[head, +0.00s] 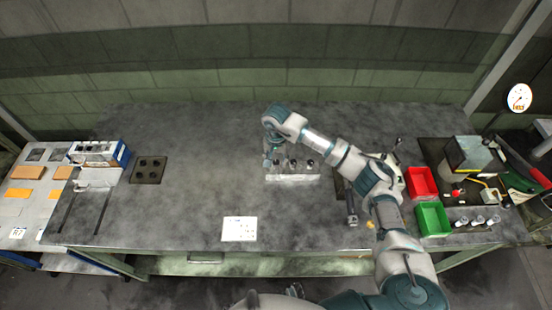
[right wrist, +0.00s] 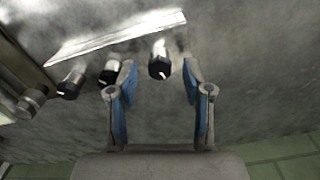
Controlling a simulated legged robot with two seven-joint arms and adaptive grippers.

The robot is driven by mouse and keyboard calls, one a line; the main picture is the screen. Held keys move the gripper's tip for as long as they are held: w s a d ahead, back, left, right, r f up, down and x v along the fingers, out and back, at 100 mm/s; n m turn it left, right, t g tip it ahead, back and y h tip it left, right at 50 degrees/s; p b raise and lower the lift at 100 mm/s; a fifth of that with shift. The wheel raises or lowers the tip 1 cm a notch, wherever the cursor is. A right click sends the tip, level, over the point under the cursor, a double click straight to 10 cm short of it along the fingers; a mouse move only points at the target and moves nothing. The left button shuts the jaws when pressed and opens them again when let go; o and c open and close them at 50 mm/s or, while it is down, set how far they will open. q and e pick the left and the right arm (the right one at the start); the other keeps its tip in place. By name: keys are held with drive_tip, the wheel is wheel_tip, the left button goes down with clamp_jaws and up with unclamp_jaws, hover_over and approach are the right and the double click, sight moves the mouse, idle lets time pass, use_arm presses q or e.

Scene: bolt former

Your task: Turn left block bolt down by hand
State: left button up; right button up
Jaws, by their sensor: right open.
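A light metal block (head: 293,178) stands near the middle of the grey table in the head view, with dark-capped bolts along its top. My right gripper (head: 271,154) points down over the block's left end and partly hides it. In the right wrist view, my right gripper (right wrist: 157,70) is open, with blue-padded fingers apart. A dark-capped bolt (right wrist: 160,63) shows between the fingertips, with clear space on both sides. A second bolt (right wrist: 110,72) is close beside one fingertip, and a third bolt (right wrist: 71,84) is further left. My left gripper is not in view.
A red bin (head: 422,182) and a green bin (head: 433,219) stand at the right. A dark plate with holes (head: 149,170) and a blue-and-white box (head: 100,153) are at the left. A white sheet (head: 239,229) lies near the front edge.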

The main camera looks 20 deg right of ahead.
clamp_jaws()
